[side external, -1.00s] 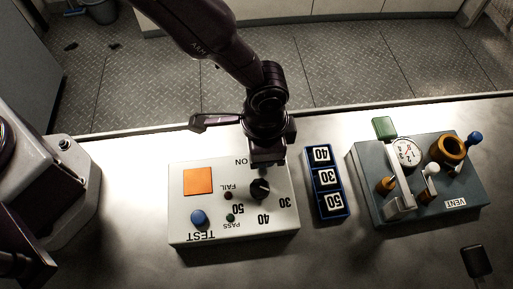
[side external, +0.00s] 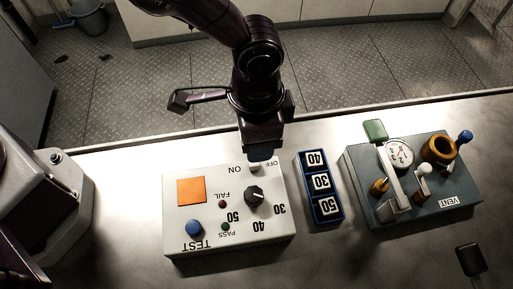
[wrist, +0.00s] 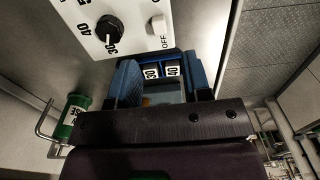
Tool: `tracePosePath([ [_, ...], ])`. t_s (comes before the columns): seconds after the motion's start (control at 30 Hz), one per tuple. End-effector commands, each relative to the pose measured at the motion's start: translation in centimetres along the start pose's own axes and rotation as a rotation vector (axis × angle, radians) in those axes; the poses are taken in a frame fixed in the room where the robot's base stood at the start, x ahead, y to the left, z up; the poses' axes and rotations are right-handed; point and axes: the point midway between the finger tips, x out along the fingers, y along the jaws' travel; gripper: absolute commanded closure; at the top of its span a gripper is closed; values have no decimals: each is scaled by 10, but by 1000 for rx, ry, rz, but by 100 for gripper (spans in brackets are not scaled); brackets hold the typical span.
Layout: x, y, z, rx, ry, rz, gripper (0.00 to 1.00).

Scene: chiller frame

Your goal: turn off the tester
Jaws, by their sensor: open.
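The tester (side external: 200,238) is a white box on the metal bench, with an orange square, a blue TEST button (side external: 194,228), small FAIL and PASS lamps and a black knob (side external: 254,196). Its white ON/OFF switch (side external: 255,167) is at the back edge, partly covered by my gripper in the side view. The wrist view shows the switch (wrist: 157,27) beside the OFF label. My gripper (wrist: 163,85) is open and empty, its blue fingertips apart. In the side view my gripper (side external: 262,155) hangs at the tester's back edge by the switch; contact cannot be told.
A blue tray (side external: 344,213) with blocks marked 40, 30 and 50 lies right of the tester. Further right stands a grey VENT unit (side external: 425,213) with a gauge and levers. A green labelled cylinder (wrist: 68,118) shows in the wrist view. Bare bench lies in front.

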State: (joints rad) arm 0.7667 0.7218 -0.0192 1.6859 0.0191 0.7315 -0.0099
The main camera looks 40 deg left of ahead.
Motion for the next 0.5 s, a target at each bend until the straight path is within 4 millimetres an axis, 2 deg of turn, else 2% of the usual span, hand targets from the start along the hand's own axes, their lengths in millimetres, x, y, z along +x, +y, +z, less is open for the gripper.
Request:
tracePosePath([
  [0.03, -12, 0, -1, 0, 5, 0, 55],
  [0.2, -41, 0, -1, -1, 4, 0, 55],
  [0.33, -52, 0, 0, -1, 2, 0, 55],
  [0.5, -56, 0, 0, -1, 0, 0, 55],
])
